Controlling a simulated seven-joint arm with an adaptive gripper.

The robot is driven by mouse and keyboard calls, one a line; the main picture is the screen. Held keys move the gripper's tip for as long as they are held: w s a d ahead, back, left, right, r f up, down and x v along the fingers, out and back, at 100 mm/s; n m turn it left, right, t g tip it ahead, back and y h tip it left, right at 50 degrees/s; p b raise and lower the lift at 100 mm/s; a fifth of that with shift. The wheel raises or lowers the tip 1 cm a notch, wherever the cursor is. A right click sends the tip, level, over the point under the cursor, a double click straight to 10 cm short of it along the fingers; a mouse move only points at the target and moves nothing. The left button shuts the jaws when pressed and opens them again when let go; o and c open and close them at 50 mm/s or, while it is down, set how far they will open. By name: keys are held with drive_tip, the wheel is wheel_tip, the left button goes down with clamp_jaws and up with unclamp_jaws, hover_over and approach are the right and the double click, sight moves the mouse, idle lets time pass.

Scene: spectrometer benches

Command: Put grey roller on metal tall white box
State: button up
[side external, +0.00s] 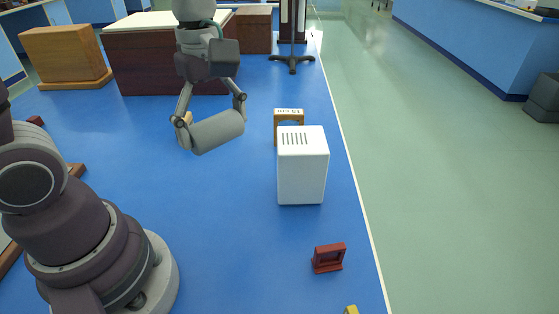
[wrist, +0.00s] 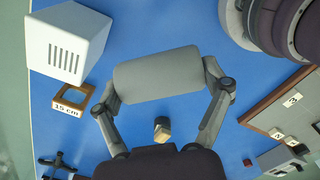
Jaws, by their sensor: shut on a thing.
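The grey roller (side external: 217,131) is a smooth cylinder held lengthwise between the fingertips of my gripper (side external: 213,112). It hangs in the air above the blue surface, slightly tilted in the side view. In the wrist view the roller (wrist: 158,75) spans between the two fingers of my gripper (wrist: 163,88), which press on its ends. The tall white box (side external: 302,165) stands upright with dark slots near its top, to the right of the roller and apart from it. In the wrist view the white box (wrist: 68,38) is at the upper left.
A wooden frame marked 15 cm (side external: 288,122) stands directly behind the white box. A small red stand (side external: 328,257) is in front of it. A small wooden piece (wrist: 162,128) shows below the roller. Large wooden boxes (side external: 66,55) stand at the back. Blue surface between roller and box is clear.

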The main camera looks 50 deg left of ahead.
hover_over(285, 138)
drive_tip(key=shift+s+f, duration=0.25)
drive_tip(key=shift+f, duration=0.35)
drive_tip(key=shift+w+f, duration=0.15)
drive_tip(key=shift+f, duration=1.6)
drive_tip(key=shift+f, duration=0.15)
drive_tip(key=o, duration=1.2)
drive_tip(key=shift+c, duration=0.2)
